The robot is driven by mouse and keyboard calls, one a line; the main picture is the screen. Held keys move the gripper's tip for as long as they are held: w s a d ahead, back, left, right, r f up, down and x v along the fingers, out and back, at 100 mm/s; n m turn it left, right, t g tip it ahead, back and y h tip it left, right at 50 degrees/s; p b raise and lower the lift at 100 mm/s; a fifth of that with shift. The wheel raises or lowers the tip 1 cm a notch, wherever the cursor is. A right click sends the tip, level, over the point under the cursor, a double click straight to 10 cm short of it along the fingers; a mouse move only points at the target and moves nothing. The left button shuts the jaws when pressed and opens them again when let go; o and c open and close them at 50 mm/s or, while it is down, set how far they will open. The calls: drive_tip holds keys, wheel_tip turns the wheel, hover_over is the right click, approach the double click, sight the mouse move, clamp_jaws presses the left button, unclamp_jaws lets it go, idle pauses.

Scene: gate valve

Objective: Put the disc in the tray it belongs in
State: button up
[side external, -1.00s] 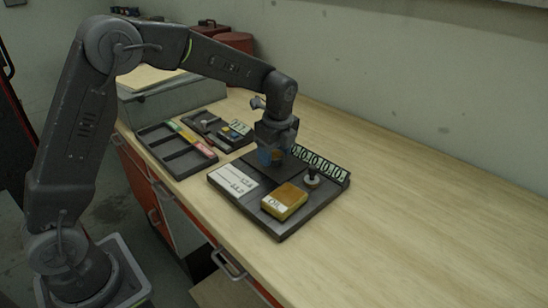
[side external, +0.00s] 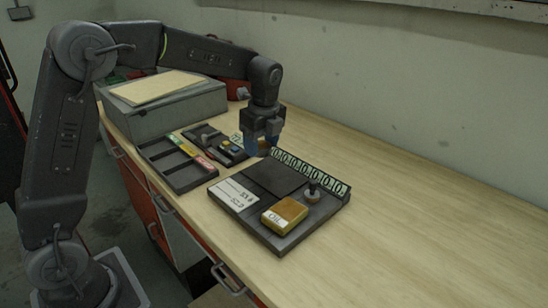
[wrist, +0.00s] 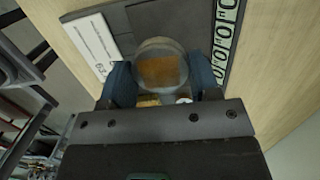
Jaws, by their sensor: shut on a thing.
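My gripper (side external: 262,147) is over the far left end of the dark fixture board. In the wrist view its two blue fingers (wrist: 160,75) are closed on the sides of a round grey disc (wrist: 158,48). An orange-brown rectangular patch shows within the disc's face. In the side view the disc (side external: 264,149) is a small brownish shape, partly hidden by the fingers. The dark tray (side external: 180,172) lies left of the board. It has several compartments, with green, yellow and red strips along its right side.
The board (side external: 285,240) bears a white panel (side external: 234,194), a yellow block marked OIL (side external: 284,215), a small knob (side external: 312,194) and a strip of digits (side external: 310,172). A smaller dark unit (side external: 220,148) stands behind the tray, near a grey box (side external: 165,108). The bench's right side is clear.

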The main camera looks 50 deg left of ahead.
drive_tip(key=s+a+r, duration=0.4)
drive_tip(key=a+r, duration=0.1)
drive_tip(key=a, duration=0.3)
drive_tip(key=n+g+h, duration=0.1)
drive_tip(key=n, duration=1.6)
approach(157, 151)
drive_tip(key=shift+n, duration=0.5)
drive_tip(key=f, duration=0.6)
drive_tip(key=shift+s+a+f, duration=0.1)
drive_tip(key=shift+s+a, duration=0.1)
drive_tip(key=shift+a, duration=0.05)
drive_tip(key=shift+f, duration=0.3)
drive_tip(key=o, duration=0.9)
drive_tip(key=shift+f, duration=0.2)
drive_tip(key=shift+c, duration=0.2)
